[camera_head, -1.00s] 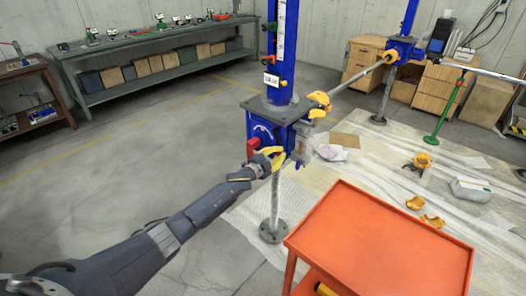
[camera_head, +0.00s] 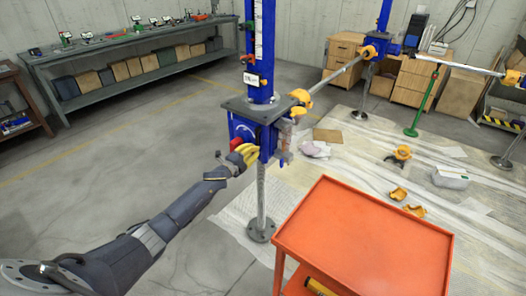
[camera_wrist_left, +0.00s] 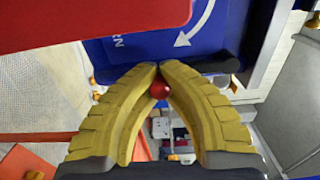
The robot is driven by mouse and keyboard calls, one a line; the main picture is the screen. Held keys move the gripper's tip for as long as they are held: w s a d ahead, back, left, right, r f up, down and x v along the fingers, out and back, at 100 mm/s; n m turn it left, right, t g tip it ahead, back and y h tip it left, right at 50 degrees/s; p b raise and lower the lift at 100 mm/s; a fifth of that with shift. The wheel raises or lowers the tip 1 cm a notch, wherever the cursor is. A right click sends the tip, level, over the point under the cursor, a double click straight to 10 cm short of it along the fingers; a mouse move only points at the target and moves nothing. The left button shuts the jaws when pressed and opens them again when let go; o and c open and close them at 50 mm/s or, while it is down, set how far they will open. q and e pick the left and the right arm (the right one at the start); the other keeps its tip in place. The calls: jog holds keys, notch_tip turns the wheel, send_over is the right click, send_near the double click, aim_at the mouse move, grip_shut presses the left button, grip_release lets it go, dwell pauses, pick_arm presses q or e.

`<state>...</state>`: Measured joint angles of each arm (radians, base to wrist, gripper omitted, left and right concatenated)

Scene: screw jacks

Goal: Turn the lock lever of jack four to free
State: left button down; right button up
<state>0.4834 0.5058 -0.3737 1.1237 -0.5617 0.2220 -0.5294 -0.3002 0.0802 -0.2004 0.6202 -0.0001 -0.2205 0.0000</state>
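The blue jack (camera_head: 262,112) stands upright at the centre of the head view, with a grey plate and a scale column. My left gripper (camera_head: 250,153) is at the front of its housing, beside a red block (camera_head: 237,144). In the left wrist view, the yellow fingers (camera_wrist_left: 160,68) are closed together at their tips, around a small red ball knob (camera_wrist_left: 160,89). A black bar (camera_wrist_left: 215,66) runs to the right from behind the tips; it seems to belong to the lock lever. The red block (camera_wrist_left: 90,22) and a white curved arrow (camera_wrist_left: 197,25) show above. My right gripper is out of view.
An orange cart (camera_head: 365,235) stands right of the jack, near the front. A second blue jack (camera_head: 376,42) is behind, joined by a shaft (camera_head: 335,75). A long bench (camera_head: 125,50) lines the back wall. The floor at left is clear.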

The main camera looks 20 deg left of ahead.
pick_arm(q)
jog(key=shift+a, duration=0.15)
jog(key=c, duration=1.3)
grip_release()
jog(key=shift+s, duration=0.15)
jog(key=v, duration=1.1)
jog(key=shift+s, duration=0.35)
jog(key=shift+a, duration=0.1)
